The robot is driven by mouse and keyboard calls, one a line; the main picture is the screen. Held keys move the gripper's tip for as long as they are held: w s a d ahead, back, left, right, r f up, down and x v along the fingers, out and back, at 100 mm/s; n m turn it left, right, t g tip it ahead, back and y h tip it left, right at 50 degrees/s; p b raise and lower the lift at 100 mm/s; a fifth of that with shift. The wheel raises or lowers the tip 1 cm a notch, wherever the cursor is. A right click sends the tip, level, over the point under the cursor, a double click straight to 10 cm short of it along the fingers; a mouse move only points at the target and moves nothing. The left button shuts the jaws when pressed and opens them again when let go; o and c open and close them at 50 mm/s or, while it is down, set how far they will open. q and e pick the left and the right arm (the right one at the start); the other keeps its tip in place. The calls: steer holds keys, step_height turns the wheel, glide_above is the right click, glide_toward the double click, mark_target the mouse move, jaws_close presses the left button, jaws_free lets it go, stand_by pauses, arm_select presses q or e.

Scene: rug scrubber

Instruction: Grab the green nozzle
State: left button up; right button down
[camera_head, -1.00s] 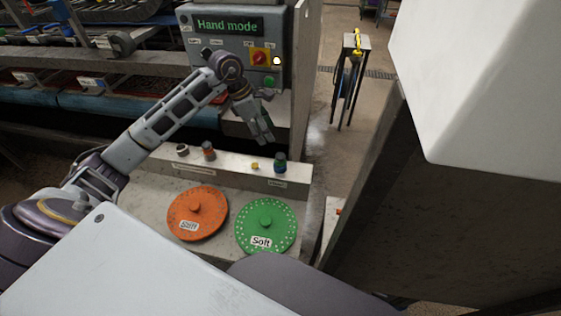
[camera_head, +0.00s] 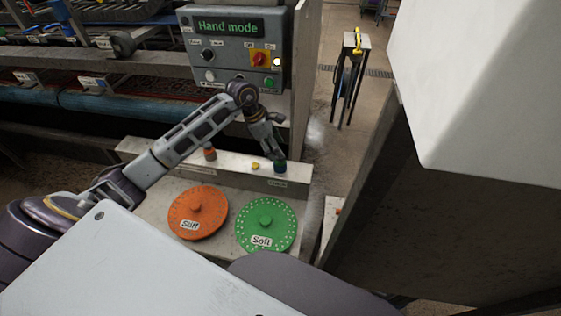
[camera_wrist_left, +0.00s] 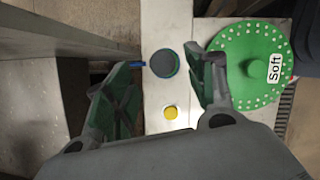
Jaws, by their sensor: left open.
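The green nozzle (camera_head: 280,167) stands on the narrow ledge behind the discs, just below my left gripper (camera_head: 274,150). In the left wrist view the nozzle's round dark top with a blue tab (camera_wrist_left: 164,63) lies ahead, between the lines of the two fingers. My left gripper also shows there (camera_wrist_left: 165,85), with its fingers spread apart and nothing between them but the ledge. The fingers look short of the nozzle in that view; exact height above it is hard to tell. My right gripper is not in view.
A small yellow piece (camera_head: 255,166) and an orange nozzle (camera_head: 209,153) share the ledge. An orange "Stiff" disc (camera_head: 184,205) and green "Soft" disc (camera_head: 277,214) lie in front. The control box (camera_head: 232,62) reads "Hand mode". A post (camera_head: 299,80) stands close behind the gripper.

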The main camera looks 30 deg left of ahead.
mark_target(281, 161)
arm_select(q)
steer(key=shift+d+f, duration=0.2)
steer(key=shift+f, duration=0.15)
steer(key=shift+p+x, duration=0.45)
steer(key=shift+x, duration=1.8)
steer(key=shift+d, duration=0.1)
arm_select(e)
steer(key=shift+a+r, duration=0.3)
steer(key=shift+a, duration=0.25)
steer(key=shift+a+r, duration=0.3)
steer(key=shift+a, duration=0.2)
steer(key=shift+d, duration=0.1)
